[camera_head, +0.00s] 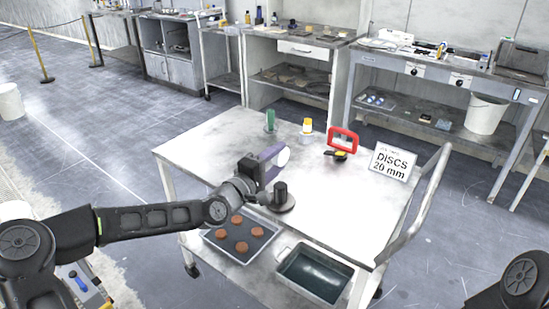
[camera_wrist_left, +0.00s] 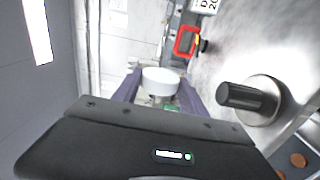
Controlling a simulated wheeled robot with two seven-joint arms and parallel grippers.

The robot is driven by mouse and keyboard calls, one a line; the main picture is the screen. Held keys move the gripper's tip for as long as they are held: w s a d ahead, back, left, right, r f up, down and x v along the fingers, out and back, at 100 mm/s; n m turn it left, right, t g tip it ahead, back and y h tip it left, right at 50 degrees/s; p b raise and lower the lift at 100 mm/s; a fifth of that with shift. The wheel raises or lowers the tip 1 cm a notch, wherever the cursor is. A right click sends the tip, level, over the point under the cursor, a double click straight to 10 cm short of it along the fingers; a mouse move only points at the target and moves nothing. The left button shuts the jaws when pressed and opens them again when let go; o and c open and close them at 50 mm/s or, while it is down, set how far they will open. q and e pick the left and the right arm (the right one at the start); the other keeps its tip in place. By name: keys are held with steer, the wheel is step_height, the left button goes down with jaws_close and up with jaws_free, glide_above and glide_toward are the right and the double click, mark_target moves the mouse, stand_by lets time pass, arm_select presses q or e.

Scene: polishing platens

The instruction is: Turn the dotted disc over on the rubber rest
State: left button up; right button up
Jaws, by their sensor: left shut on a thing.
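My left gripper (camera_head: 272,154) is shut on a pale disc (camera_head: 283,157), held up above the table. In the left wrist view the disc (camera_wrist_left: 160,76) sits between the purple fingers (camera_wrist_left: 160,92), seen close to edge-on. No dots can be made out on the side that shows. A dark round base with a black upright post (camera_head: 281,190) stands on the table just below and in front of the gripper; it also shows in the left wrist view (camera_wrist_left: 250,98). I cannot tell whether this is the rubber rest. My right gripper is out of view.
A tray of several brown discs (camera_head: 240,222) and a dark bin (camera_head: 315,273) are at the front. The table's right half is mostly clear.

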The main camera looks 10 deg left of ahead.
mark_target(277, 188)
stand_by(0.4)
arm_select(q)
steer(key=n+p, duration=0.2)
steer(key=n, duration=0.1)
steer(key=shift+r, duration=0.15)
steer(key=n+p, duration=0.2)
steer(key=n, duration=0.2)
steer(key=shift+r+n, duration=0.1)
steer(key=shift+n, duration=0.2)
steer(key=n+p, duration=0.2)
steer(key=n, duration=0.2)
steer(key=shift+n, duration=0.3)
steer(key=n+p, duration=0.1)
steer(key=n, duration=0.2)
steer(key=shift+p, duration=0.4)
steer(key=shift+n+p, duration=0.45)
steer(key=shift+n, duration=0.55)
step_height(277, 188, down, 3)
steer(key=shift+r+n+b, duration=0.2)
steer(key=shift+n+b, duration=0.3)
steer(key=shift+b, duration=0.35)
steer(key=shift+f+b, duration=1.35)
steer(key=shift+f, duration=0.85)
steer(key=shift+f+b, duration=1)
steer(key=shift+b, duration=0.05)
